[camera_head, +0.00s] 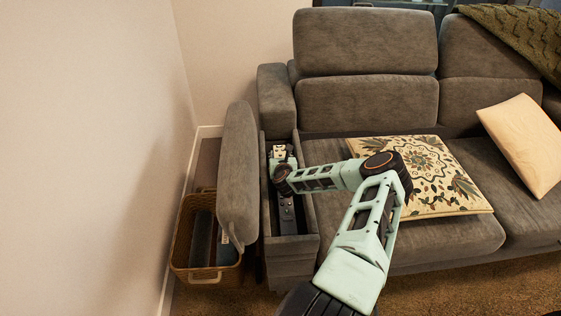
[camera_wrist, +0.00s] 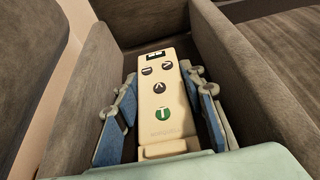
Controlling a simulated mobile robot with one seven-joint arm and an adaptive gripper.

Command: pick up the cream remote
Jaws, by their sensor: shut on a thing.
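The cream remote (camera_wrist: 160,98) lies lengthwise between the blue-padded fingers of my gripper (camera_wrist: 163,112) in the wrist view. It has dark round buttons, one green button and a small dark window at its far end. The fingers are shut on its two long sides. In the head view, the far end of the cream remote (camera_head: 279,152) shows inside the open armrest compartment (camera_head: 304,218) of the grey sofa. My wrist hides the rest of it. I cannot tell whether the remote touches the compartment floor.
The compartment's walls stand close on both sides. A dark object (camera_head: 287,213) lies in its near part. The raised armrest lid (camera_head: 239,170) stands to the left, above a wicker basket (camera_head: 180,246). A patterned cushion (camera_head: 455,205) lies on the seat to the right.

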